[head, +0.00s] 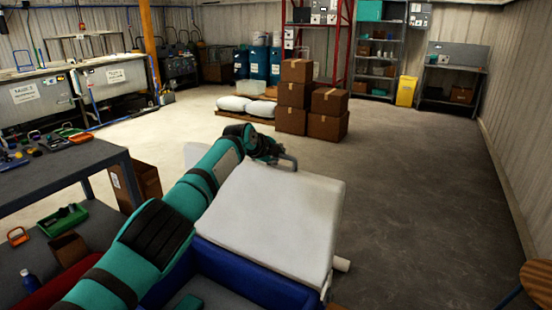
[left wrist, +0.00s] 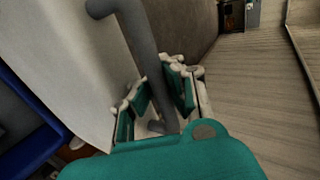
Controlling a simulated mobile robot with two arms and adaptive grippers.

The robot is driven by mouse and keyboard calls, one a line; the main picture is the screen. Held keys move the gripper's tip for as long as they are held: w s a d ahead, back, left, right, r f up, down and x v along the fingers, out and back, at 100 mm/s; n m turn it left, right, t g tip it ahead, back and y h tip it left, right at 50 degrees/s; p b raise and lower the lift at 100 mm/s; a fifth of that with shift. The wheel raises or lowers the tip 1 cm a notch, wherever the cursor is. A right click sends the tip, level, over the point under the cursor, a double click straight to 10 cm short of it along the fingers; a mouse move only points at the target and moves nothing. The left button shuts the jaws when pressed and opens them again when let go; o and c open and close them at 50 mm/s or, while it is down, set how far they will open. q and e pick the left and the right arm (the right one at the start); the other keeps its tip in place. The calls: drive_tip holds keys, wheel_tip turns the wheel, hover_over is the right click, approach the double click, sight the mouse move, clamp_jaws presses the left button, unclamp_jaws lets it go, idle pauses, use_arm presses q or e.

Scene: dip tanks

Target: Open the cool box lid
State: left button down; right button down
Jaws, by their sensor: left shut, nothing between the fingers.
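The cool box (head: 240,280) is blue and stands low in front of me in the head view. Its white lid (head: 275,220) is raised and tilted up along the box's far side, with the box's inside partly showing below it. A grey bar handle (head: 289,161) is at the lid's top edge. My left arm reaches past the lid's left side, and my left gripper (head: 268,148) is at the handle. In the left wrist view the handle (left wrist: 143,50) runs down by the fingers (left wrist: 157,92); the gripper is shut without a hold on it. My right gripper is not in view.
A grey workbench (head: 70,165) with tools and trays is on the left. Stacked cardboard boxes (head: 294,95) stand beyond the lid. A wooden stool (head: 538,282) is at the lower right. The floor right of the cool box is clear.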

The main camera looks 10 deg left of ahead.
use_arm(q)
drive_tip(key=c, duration=2.1)
unclamp_jaws()
drive_tip(key=shift+w+d+r, duration=0.1)
drive_tip(key=shift+w+r, duration=0.05)
drive_tip(key=shift+r, duration=0.3)
drive_tip(key=o, duration=0.7)
drive_tip(key=shift+o, duration=0.6)
drive_tip(key=shift+s+f, duration=0.15)
drive_tip(key=shift+s, duration=0.05)
drive_tip(key=shift+f, duration=0.1)
drive_tip(key=v, duration=1.2)
